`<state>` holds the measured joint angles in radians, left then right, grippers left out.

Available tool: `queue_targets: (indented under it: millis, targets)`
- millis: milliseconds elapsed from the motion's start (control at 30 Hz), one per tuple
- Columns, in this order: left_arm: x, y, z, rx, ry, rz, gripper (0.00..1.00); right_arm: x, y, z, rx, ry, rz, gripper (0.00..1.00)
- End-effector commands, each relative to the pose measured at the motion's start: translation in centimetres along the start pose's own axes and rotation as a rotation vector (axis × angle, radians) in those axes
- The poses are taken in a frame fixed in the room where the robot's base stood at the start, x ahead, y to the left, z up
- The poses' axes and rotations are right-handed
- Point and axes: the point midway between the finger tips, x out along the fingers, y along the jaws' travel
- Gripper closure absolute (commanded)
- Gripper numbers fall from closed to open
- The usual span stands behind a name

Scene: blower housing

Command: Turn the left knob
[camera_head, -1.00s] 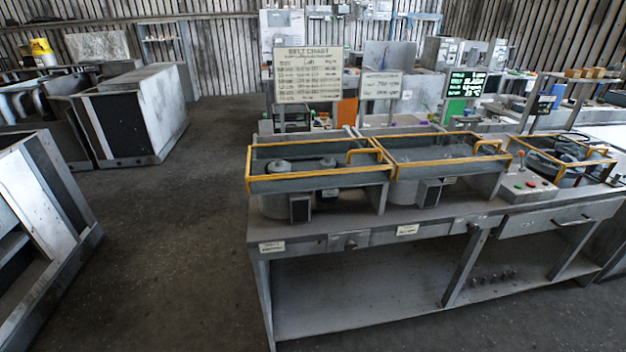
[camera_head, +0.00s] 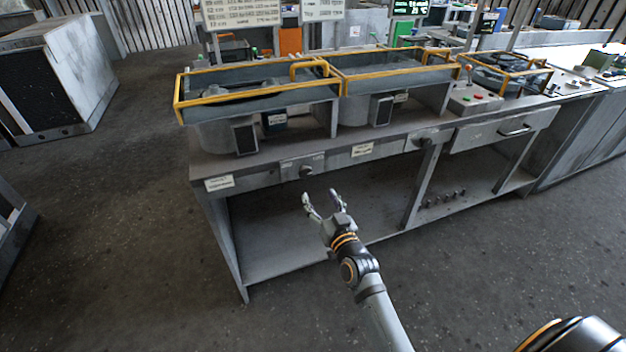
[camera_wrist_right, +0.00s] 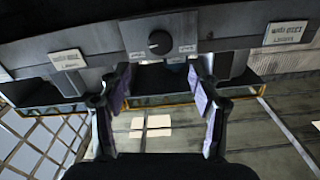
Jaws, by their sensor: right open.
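The left knob (camera_head: 307,171) is a small dark round knob on a grey plate on the bench's front rail. In the right wrist view the knob (camera_wrist_right: 160,42) is large, black and round with a light pointer mark, at the top centre. My right gripper (camera_head: 321,200) is open and empty, its fingertips just in front of and below the knob in the head view. In the right wrist view its fingers (camera_wrist_right: 160,90) are spread, with the knob above the gap, apart from them. My left gripper is not in view.
A second knob (camera_head: 425,142) sits further right on the rail. Paper labels (camera_head: 219,183) flank the left knob. Yellow-railed trays (camera_head: 255,93) stand on the bench top (camera_head: 205,165). A drawer (camera_head: 500,132) is at right. The lower shelf (camera_head: 275,245) and floor in front are mostly clear.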

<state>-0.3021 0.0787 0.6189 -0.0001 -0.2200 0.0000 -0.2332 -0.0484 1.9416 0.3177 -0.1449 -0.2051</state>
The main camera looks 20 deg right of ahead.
Motion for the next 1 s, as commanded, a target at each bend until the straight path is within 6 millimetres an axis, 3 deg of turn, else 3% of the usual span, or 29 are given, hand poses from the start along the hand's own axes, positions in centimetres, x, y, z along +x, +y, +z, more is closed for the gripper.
queue_targets:
  millis: [200,433,800,1000]
  targets:
    - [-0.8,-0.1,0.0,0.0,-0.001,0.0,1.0,4.8,0.0,-0.3,-0.001,0.001,-0.001,0.37]
    - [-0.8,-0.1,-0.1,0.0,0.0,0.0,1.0,8.5,0.0,0.0,-0.001,0.0,0.0,0.37]
    - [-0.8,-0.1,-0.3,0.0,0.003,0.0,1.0,9.3,0.0,0.1,-0.001,-0.002,0.0,0.37]
    - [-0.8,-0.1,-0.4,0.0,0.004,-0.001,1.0,9.3,0.0,0.1,-0.001,-0.002,0.0,0.63]
